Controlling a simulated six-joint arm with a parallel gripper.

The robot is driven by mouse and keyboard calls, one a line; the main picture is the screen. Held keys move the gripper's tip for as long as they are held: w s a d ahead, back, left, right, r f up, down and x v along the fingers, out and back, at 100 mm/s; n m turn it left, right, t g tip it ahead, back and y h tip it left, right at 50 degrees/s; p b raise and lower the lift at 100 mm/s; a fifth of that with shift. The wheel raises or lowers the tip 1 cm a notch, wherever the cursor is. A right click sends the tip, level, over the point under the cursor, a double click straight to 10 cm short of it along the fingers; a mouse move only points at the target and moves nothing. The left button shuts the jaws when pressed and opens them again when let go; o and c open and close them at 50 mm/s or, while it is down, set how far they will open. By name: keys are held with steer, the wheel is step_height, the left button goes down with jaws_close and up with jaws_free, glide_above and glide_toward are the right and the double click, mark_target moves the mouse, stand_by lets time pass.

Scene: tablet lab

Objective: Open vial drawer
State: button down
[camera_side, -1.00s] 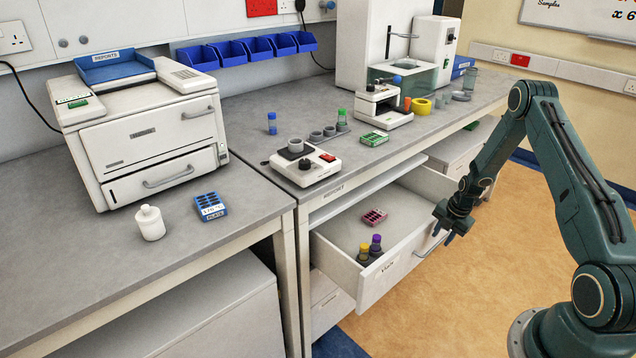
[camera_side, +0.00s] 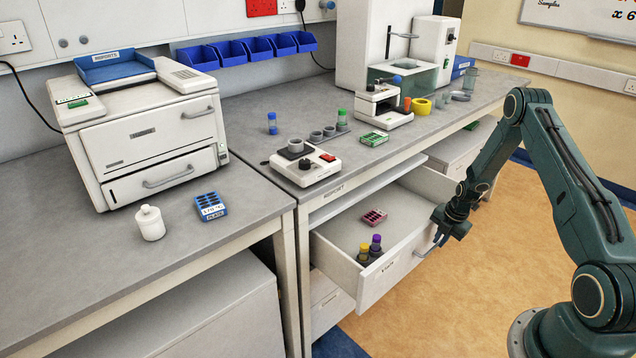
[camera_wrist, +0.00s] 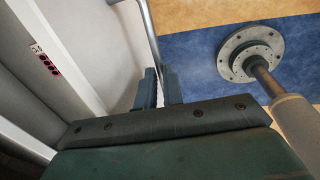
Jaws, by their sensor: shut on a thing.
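The vial drawer (camera_side: 380,282) is a white drawer under the bench. It stands pulled out, and its inside is seen from above. Its grey bar handle (camera_side: 424,250) runs along the front; it also shows in the wrist view (camera_wrist: 149,35). My gripper (camera_side: 439,238) is at the right end of this handle. In the wrist view my gripper (camera_wrist: 160,88) has its two blue-grey fingers on either side of the bar, shut on it. The exact contact is partly hidden. Purple- and yellow-capped vials (camera_side: 370,248) stand in the drawer near its front.
A pink rack (camera_side: 374,217) lies inside the drawer. The bench above holds a white device (camera_side: 305,167), a green rack (camera_side: 374,139) and a blue rack (camera_side: 210,206). The tan floor (camera_side: 460,300) before the drawer is clear.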

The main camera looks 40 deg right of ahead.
steer(key=s, duration=0.9)
steer(key=c, duration=1.5)
jaws_free()
steer(key=shift+r, duration=0.15)
steer(key=shift+s+r, duration=0.45)
steer(key=shift+r, duration=1.75)
steer(key=shift+s+r, duration=0.4)
steer(key=shift+r, duration=1.85)
steer(key=shift+s+r, duration=0.45)
steer(key=shift+r, duration=1.75)
steer(key=shift+r, duration=0.1)
